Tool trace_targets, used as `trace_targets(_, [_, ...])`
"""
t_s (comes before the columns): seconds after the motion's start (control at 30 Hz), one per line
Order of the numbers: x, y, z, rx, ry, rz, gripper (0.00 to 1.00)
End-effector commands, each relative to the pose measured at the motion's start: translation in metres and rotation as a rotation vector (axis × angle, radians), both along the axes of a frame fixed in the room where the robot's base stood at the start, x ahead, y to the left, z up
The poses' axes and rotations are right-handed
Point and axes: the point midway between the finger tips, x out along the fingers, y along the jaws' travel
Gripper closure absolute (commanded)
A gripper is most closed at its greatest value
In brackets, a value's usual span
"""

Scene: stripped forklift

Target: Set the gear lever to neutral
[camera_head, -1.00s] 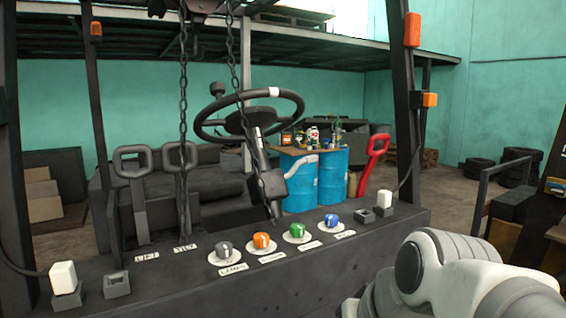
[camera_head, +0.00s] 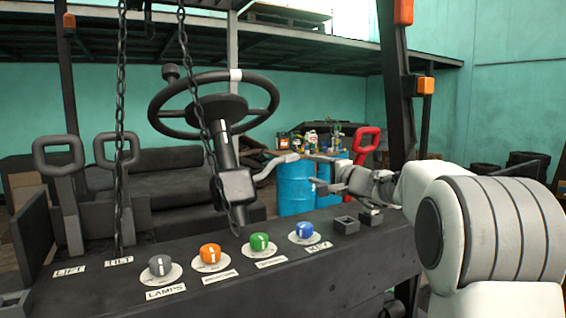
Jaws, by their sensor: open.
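The light grey gear lever (camera_head: 275,165) appears to be the curved handle just right of the steering column, with the blue drums behind it. Its exact setting cannot be told. My gripper (camera_head: 315,171) is open and empty, to the right of the lever's tip, its fingers pointing left. A gap shows between them in the picture; the depth between them is unclear. My arm comes in from the right and covers part of the dash's right end.
The steering wheel (camera_head: 213,104) and column box (camera_head: 235,187) stand left of the lever. A red handle (camera_head: 367,145) rises behind my gripper. The dash (camera_head: 300,275) carries several coloured knobs below. Chains hang at the left.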

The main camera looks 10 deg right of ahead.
Motion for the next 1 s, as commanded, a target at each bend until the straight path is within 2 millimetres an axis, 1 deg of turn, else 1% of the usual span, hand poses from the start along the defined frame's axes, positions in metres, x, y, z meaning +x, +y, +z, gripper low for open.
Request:
trace_targets(0.03, [0.007,-0.007,-0.003,0.023,-0.008,-0.016,0.39])
trace_targets(0.1, [0.013,-0.013,-0.003,0.045,-0.015,-0.031,0.39])
trace_targets(0.23, [0.02,-0.015,-0.002,0.057,-0.019,-0.039,0.39])
trace_targets(0.37, [0.033,-0.01,0.0,0.056,-0.018,-0.038,0.39])
trace_targets(0.7, [0.084,0.01,0.001,0.055,-0.017,-0.037,0.39])
trace_targets(1.0, [0.124,0.024,0.0,0.054,-0.016,-0.036,0.39])
